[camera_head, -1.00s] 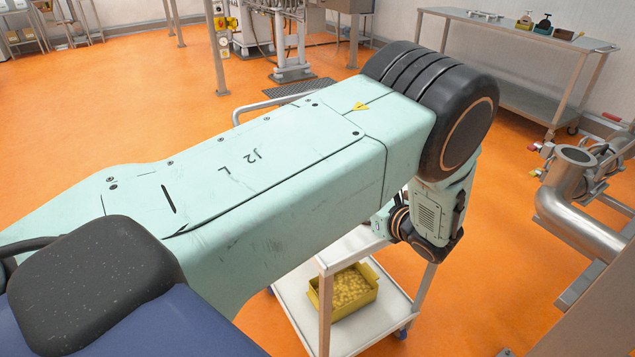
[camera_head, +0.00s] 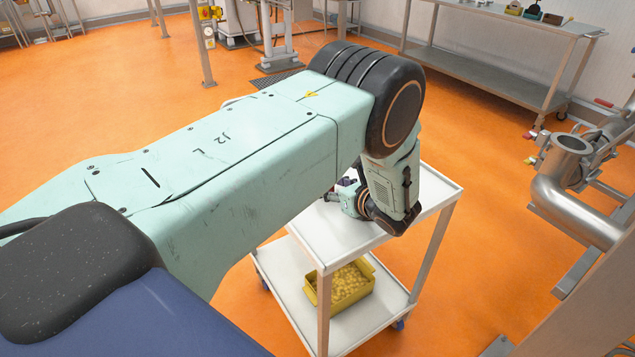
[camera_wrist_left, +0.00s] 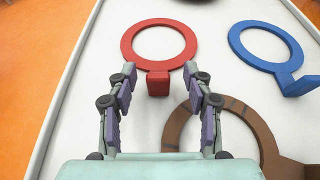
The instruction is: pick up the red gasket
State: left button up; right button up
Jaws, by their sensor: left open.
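The red gasket (camera_wrist_left: 124,42) is a flat ring with a square tab (camera_wrist_left: 158,83) on its near side. It lies on the white tray top of a cart (camera_wrist_left: 82,75) in the left wrist view. My left gripper (camera_wrist_left: 164,73) is open, with its two fingers on either side of the tab. I cannot tell whether they touch it. In the head view my left arm hides the gasket and most of the gripper. My right gripper is not in view.
A blue ring with a tab (camera_wrist_left: 262,62) lies to the right of the red gasket, and a brown ring (camera_wrist_left: 262,135) lies nearer, partly under my gripper. The cart's lower shelf holds a yellow bin (camera_head: 345,285). Steel pipework (camera_head: 572,185) stands at the right.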

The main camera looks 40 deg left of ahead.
pick_arm(q)
jog(key=shift+a+f, duration=0.15)
jog(key=shift+a, duration=0.4)
jog(key=shift+w, duration=0.15)
grip_shut()
